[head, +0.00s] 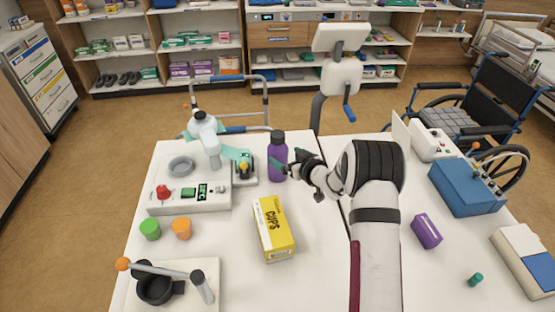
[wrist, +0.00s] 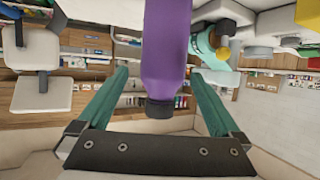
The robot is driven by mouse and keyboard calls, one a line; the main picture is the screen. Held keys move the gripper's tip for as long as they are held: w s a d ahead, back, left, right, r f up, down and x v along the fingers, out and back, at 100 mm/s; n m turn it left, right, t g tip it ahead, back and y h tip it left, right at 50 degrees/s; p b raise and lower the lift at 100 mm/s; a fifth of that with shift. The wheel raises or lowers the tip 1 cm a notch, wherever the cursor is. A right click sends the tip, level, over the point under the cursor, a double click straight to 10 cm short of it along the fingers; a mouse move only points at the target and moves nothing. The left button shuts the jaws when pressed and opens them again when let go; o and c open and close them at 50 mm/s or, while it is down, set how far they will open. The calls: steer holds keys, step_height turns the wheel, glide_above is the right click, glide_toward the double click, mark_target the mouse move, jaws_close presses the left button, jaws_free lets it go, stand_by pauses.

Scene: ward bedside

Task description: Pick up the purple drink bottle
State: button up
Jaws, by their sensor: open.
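The purple drink bottle (head: 277,158) with a dark cap stands upright on the white table, near its far edge. My gripper (head: 284,168) reaches it from the right, with its fingers at the bottle's side in the head view. In the wrist view, the bottle (wrist: 166,50) appears upside down, cap low in the picture, between the two spread teal fingers of my gripper (wrist: 161,78). A gap shows on both sides of the bottle. Its base is cut off by the top edge of that view.
Left of the bottle stands a teal and white device (head: 236,155). A yellow cups box (head: 273,229) lies in front. A purple box (head: 426,231) and blue case (head: 465,188) are at right.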

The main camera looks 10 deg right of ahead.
steer(key=x, duration=0.5)
steer(key=shift+a+f, duration=0.15)
steer(key=shift+a, duration=0.15)
steer(key=c, duration=1.6)
